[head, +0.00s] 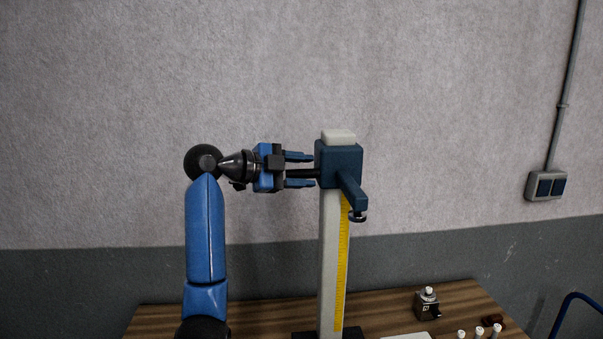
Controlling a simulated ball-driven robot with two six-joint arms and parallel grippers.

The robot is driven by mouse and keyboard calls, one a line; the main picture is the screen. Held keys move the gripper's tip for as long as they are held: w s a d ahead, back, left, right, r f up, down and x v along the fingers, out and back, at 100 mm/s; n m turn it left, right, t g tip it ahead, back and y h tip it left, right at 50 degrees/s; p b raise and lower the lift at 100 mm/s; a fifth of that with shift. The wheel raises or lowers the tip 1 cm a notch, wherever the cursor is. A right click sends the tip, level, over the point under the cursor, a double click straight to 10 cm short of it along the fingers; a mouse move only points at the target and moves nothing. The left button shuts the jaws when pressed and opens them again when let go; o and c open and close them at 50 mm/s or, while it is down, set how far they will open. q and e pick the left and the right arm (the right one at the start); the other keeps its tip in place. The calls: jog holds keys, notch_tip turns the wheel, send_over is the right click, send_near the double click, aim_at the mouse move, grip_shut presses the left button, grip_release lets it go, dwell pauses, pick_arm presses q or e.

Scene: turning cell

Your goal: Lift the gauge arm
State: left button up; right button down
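A tall height gauge stands on the wooden table, with a pale column (332,255) and a yellow scale (342,262) down its side. Its dark blue gauge arm (349,187) is a block near the top of the column with a bar reaching toward the front right, ending in a dark tip. A black rod (303,173) sticks out of the block to the left. My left gripper (300,170) comes from the left at the block's height. Its two blue fingers are apart, one above and one below the rod, which lies nearer the lower finger. My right gripper is out of view.
The wooden table (265,315) holds a dark block with a white knob (427,304), several small white-topped pieces (479,332) and a pale flat sheet (408,336) at the right. A switch box (546,186) is on the wall. The air around the column is clear.

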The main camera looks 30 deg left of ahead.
pick_arm(q)
jog(key=shift+s+a+b, duration=0.3)
jog(key=shift+s+a, duration=0.05)
jog(key=b+v, duration=0.3)
jog(key=v, duration=0.7)
jog(key=shift+d, duration=0.1)
dwell(0.3)
